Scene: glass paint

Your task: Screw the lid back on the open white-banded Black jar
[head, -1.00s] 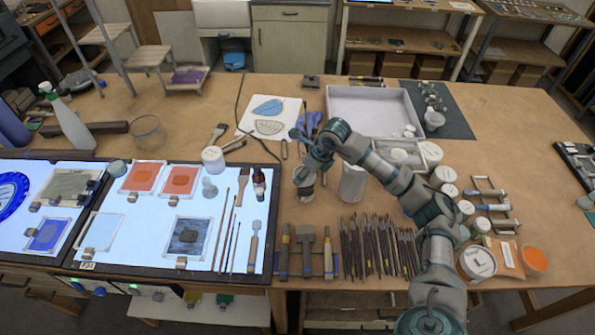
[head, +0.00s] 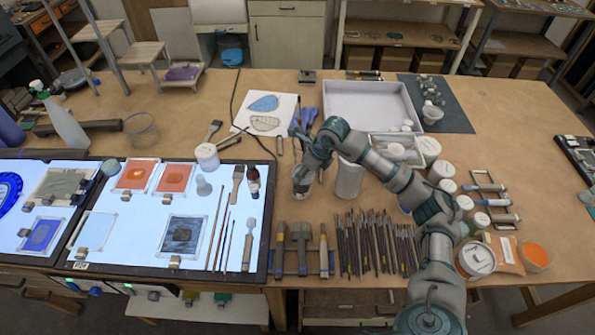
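A small jar (head: 301,187) with a light band and dark contents stands on the wooden table, just right of the light panel. My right gripper (head: 302,171) is directly over it, pointing down at its top. The fingertips and the jar's mouth are mostly hidden by the gripper itself, so I cannot tell whether a lid is in the fingers or on the jar. My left gripper is not in view.
A white cylinder (head: 349,179) stands close right of the jar. Brushes (head: 375,243) and tools (head: 301,250) lie in front. A white-lidded jar (head: 207,157) stands on the panel's back edge. White-lidded jars (head: 447,186) crowd the right, beside my arm.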

